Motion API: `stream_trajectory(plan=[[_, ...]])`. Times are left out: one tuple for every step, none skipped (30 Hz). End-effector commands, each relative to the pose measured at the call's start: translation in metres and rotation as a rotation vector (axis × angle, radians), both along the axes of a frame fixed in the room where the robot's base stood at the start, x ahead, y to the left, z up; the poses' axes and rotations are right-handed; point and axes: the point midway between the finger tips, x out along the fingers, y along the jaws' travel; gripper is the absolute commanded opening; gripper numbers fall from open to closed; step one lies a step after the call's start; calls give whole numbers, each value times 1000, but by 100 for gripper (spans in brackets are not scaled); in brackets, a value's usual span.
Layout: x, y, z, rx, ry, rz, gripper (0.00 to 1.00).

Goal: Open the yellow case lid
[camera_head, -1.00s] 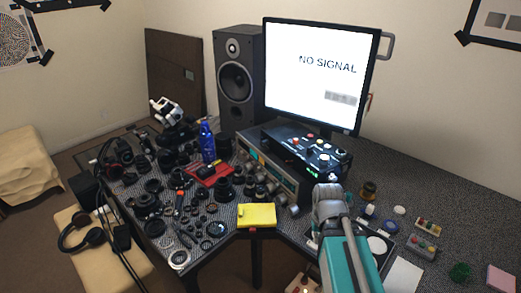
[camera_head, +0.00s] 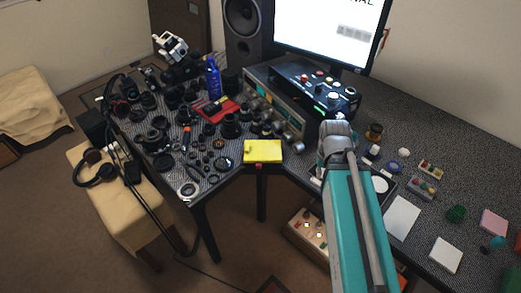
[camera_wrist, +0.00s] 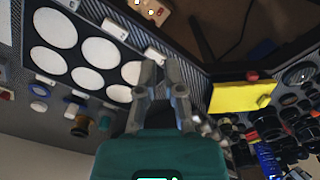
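The yellow case (camera_head: 263,151) lies flat at the front inner corner of the desk, with its lid looking shut. It also shows right of my gripper in the wrist view (camera_wrist: 240,96), with a small red part at its edge. My gripper (camera_wrist: 160,70) is open and empty, with a narrow gap between the fingertips. It is apart from the case. In the head view my teal arm reaches over the desk to the right of the case, and the fingers cannot be made out there.
Lenses and lens parts (camera_head: 205,150) crowd the desk left of the case. An instrument (camera_head: 273,105) with knobs stands behind it. A tray of white discs (camera_wrist: 90,50) is left of my gripper in the wrist view. A stool (camera_head: 120,200) stands at left.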

Motion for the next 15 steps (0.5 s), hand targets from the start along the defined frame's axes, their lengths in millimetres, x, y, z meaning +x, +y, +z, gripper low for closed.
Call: stream_trajectory(plan=[[2, 1, 0, 0, 0, -5, 28], [3, 2, 0, 0, 0, -9, 33], [5, 3, 1, 0, 0, -18, 41], [7, 4, 1, 0, 0, -29, 46], [10, 6, 1, 0, 0, -40, 52], [14, 9, 2, 0, 0, -60, 59], [17, 11, 2, 0, 0, -77, 65], [21, 13, 2, 0, 0, -97, 71], [27, 17, 3, 0, 0, -127, 78], [32, 21, 4, 0, 0, -151, 84], [37, 25, 4, 0, 0, -178, 89], [44, 30, 5, 0, 0, -218, 97], [49, 34, 5, 0, 0, -249, 97], [55, 39, 6, 0, 0, -280, 97], [62, 46, 7, 0, 0, -324, 97]])
